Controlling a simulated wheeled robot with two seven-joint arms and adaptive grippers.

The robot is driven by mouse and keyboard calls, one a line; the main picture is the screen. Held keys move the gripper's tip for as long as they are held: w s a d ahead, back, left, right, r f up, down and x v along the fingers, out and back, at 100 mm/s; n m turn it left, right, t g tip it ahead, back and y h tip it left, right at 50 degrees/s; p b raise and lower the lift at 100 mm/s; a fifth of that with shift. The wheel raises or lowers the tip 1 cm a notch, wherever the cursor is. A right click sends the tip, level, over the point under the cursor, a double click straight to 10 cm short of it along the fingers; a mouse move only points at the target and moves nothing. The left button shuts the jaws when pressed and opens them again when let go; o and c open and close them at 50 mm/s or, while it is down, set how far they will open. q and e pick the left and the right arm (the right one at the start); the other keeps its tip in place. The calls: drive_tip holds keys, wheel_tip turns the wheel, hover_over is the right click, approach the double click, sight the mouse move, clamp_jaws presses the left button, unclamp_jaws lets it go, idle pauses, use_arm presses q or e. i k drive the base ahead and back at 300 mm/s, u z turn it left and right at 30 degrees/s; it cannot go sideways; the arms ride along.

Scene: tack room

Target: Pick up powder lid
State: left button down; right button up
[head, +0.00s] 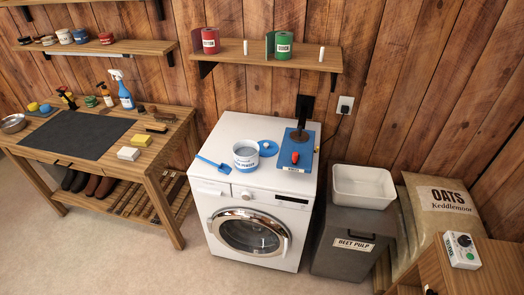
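A round blue lid (268,148) lies flat on top of the white washing machine (228,128), just right of an open powder tub (245,155). The tub is white and blue with a printed label, and it stands upright. A blue scoop (214,164) lies to the left of the tub. Neither of my grippers shows in the head view.
A blue mat (297,154) with a red item (295,158) and a dark upright object lies right of the lid. A white basin (362,187) sits on the grey beet pulp bin (345,240). A wooden bench (150,165) stands left. A shelf (262,57) hangs above.

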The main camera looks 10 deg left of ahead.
sight(267, 148)
drive_tip(key=u, duration=0.05)
drive_tip(key=i, duration=1.05)
drive_tip(key=z, duration=0.1)
